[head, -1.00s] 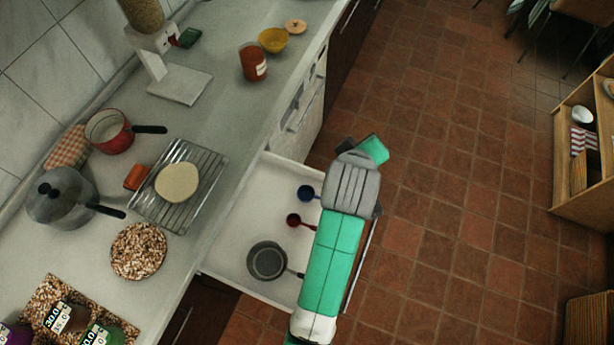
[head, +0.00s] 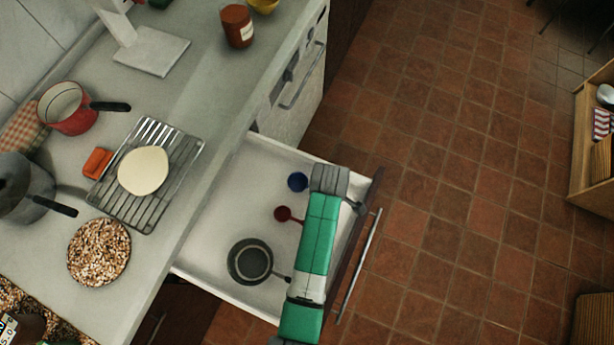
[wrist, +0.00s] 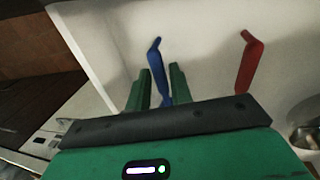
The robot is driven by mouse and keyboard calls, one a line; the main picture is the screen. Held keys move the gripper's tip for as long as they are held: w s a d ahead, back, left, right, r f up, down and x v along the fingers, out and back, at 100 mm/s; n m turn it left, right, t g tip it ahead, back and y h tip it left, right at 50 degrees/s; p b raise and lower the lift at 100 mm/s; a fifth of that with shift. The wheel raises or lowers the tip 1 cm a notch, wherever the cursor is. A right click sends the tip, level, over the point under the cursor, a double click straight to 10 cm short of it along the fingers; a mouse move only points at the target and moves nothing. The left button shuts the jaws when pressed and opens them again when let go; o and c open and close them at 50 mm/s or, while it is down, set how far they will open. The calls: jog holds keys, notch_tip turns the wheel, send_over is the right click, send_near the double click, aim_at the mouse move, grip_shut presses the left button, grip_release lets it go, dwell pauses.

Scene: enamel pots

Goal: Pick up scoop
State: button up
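A blue scoop (head: 298,182) and a red scoop (head: 283,213) lie in the open drawer (head: 215,245). In the head view their bowls show, and my arm covers much of their handles. In the wrist view, the blue scoop's handle (wrist: 158,65) shows between the two green fingers of my gripper (wrist: 160,68). The fingers are apart, and I cannot tell how far above the handle they are. The red scoop's handle (wrist: 249,65) is to the right, clear of the fingers. In the head view my fingers are hidden under my arm.
A dark pan (head: 250,262) lies in the drawer near the red scoop. The drawer front (head: 355,225) runs along the right. The counter on the left holds a wire rack (head: 158,200), a red pot (head: 68,110) and a grey pot (head: 15,185).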

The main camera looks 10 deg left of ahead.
jog(key=shift+w+f, duration=0.2)
jog(key=shift+f, duration=0.45)
jog(key=shift+w+f, duration=0.15)
jog(key=shift+f, duration=0.45)
jog(key=shift+c, duration=0.4)
grip_shut()
jog(key=shift+r, duration=0.1)
notch_tip(320, 180, up, 4)
jog(key=shift+f+p, duration=0.1)
jog(key=shift+p, duration=0.6)
jog(key=s+p, duration=0.1)
jog(key=s, duration=0.4)
jog(key=s+p, duration=0.1)
jog(key=s, duration=0.4)
jog(key=s+a+r+p, duration=0.1)
jog(key=s, duration=0.5)
